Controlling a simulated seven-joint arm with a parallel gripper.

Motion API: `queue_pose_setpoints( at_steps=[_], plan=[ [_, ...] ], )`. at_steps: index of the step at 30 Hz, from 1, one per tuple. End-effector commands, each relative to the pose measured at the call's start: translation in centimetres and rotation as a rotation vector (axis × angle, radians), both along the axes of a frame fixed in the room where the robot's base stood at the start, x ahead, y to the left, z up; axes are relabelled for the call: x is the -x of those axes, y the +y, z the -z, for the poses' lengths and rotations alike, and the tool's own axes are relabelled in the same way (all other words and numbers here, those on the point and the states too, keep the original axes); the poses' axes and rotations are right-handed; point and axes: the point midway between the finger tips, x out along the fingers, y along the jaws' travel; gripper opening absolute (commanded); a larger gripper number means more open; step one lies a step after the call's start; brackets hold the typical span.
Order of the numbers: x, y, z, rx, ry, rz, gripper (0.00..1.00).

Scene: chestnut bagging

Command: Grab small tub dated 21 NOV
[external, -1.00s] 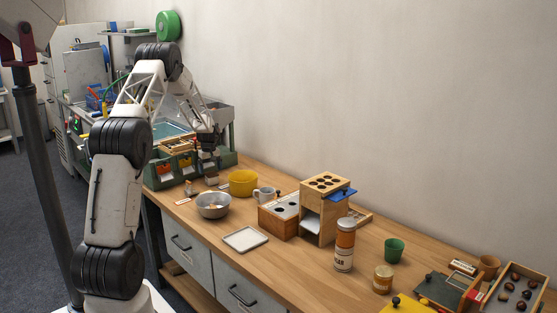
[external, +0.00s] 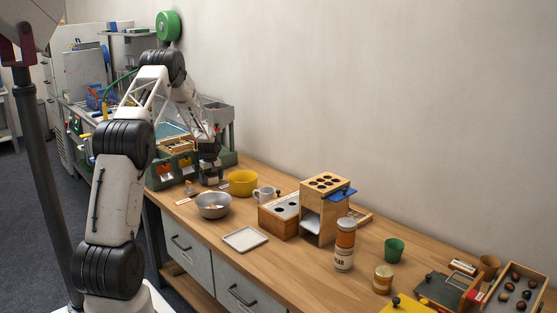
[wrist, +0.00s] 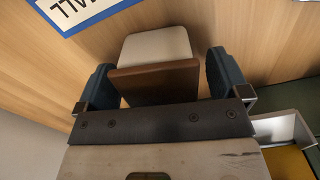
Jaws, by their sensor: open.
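In the wrist view a small block-like tub (wrist: 158,46) with a cream top and brown side sits between the two blue fingers of my gripper (wrist: 160,65). The fingers are apart, with a gap visible on each side of it. No date can be read on it, so I cannot tell if it is the 21 NOV one. In the external view my gripper (external: 210,172) is low over the far left of the bench, in front of the green bins; the tub there is too small to make out.
A blue-bordered label (wrist: 75,10), partly cut off, lies beside the tub. A yellow bowl (external: 243,183), a metal bowl (external: 213,212) and a mug (external: 265,195) stand right of my gripper. Green bins (external: 164,174) stand close behind it. A white tray (external: 245,239) lies nearer the front.

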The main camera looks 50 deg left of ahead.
Motion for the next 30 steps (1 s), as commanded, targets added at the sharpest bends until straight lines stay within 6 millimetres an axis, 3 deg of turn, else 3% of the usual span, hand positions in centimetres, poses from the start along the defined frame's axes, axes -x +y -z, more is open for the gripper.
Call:
queue_pose_setpoints(
  at_steps=[14,25,30],
  plan=[
    [0.0,0.0,-0.02,0.0,0.0,0.0,0.92],
    [0.0,0.0,-0.02,0.0,0.0,0.0,0.36],
    [-0.01,0.01,-0.05,0.0,0.0,0.0,0.35]
  ],
)
